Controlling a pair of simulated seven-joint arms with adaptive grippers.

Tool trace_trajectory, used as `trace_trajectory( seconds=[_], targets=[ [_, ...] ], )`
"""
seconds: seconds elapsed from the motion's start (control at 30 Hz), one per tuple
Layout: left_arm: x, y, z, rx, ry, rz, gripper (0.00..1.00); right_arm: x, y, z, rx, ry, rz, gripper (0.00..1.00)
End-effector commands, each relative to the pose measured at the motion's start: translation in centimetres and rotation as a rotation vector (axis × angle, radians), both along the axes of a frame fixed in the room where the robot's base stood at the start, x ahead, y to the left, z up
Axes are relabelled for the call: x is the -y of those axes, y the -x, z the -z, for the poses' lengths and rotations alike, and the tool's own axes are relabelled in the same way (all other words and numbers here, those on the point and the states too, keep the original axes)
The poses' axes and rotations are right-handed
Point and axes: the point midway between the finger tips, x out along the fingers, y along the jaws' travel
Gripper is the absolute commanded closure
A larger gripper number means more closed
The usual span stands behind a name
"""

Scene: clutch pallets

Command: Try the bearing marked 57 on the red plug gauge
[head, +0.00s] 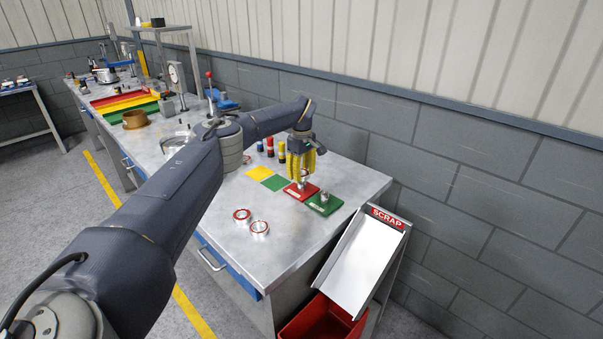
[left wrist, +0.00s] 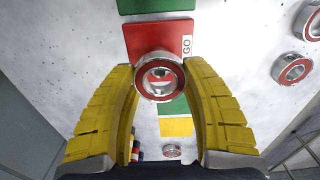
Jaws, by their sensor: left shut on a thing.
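My left gripper (head: 303,163), with yellow fingers, points down over the red plug gauge (head: 293,193), a red plate marked in white. In the left wrist view its fingers (left wrist: 160,90) are shut on a bearing (left wrist: 159,94) with a steel outer ring and a red seal. The bearing also shows below the fingertips in the head view (head: 304,175), above the red plate. The red plate (left wrist: 141,38) with its GO label lies behind the bearing. A metal shape shows through the bore; I cannot tell whether the bearing is around the plug. No number is readable on the bearing.
A green plate (head: 331,207) with a metal plug stands beside the red one. Two red-sealed bearings (head: 260,228) (head: 241,215) lie near the front edge. Yellow (head: 259,173) and green (head: 275,183) mats lie behind. A scrap chute (head: 362,262) stands off the table's right end.

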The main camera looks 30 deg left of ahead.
Motion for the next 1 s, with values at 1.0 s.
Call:
trace_trajectory(
  seconds=[1.0],
  targets=[
    [-0.01, -0.04, 0.60, 0.001, -0.001, 0.000, 0.90, 0.01, 0.02, 0.00, 0.000, 0.000, 0.000, 0.56]
  ],
)
